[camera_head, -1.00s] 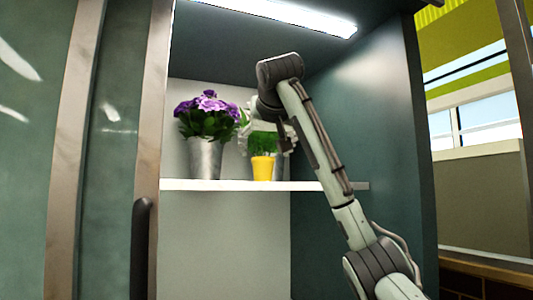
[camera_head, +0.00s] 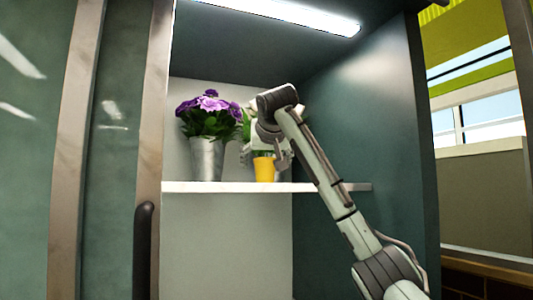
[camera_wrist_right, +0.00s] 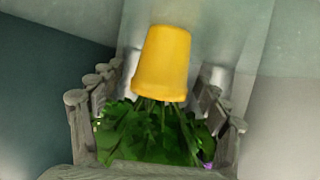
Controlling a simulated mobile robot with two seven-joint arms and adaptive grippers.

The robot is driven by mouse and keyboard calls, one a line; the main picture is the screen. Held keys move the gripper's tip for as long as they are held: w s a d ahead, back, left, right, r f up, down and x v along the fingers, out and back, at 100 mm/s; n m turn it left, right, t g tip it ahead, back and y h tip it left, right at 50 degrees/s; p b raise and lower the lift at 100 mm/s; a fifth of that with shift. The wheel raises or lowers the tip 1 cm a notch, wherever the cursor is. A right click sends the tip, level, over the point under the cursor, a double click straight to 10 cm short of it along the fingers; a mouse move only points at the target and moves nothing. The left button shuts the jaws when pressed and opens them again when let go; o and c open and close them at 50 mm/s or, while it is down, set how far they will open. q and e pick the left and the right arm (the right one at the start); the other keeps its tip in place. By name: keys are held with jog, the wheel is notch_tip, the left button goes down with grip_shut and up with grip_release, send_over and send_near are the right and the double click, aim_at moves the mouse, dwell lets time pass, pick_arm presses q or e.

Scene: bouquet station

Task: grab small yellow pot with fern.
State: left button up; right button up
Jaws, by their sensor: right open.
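The small yellow pot (camera_head: 264,169) stands on the white shelf in the head view, its upper part and fern mostly hidden behind my right gripper (camera_head: 268,148). In the right wrist view the yellow pot (camera_wrist_right: 162,63) appears upside down, with the green fern (camera_wrist_right: 152,134) below it. My right gripper is open, with its grey fingers on either side of the fern. I cannot tell whether the fingers touch the leaves. My left gripper is not in view.
The white shelf (camera_head: 225,187) crosses the cabinet. A metal pot (camera_head: 207,160) with purple flowers (camera_head: 208,105) stands close left of the yellow pot. Another metal pot is partly hidden behind it. The cabinet's right side wall (camera_head: 370,130) is beside my arm.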

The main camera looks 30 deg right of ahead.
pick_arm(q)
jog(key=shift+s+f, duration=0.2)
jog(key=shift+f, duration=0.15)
pick_arm(e)
jog(key=shift+w+d+f, duration=0.15)
jog(key=shift+w+d, duration=0.05)
jog(key=shift+w, duration=0.15)
jog(key=c, duration=1.7)
jog(key=shift+o, duration=0.2)
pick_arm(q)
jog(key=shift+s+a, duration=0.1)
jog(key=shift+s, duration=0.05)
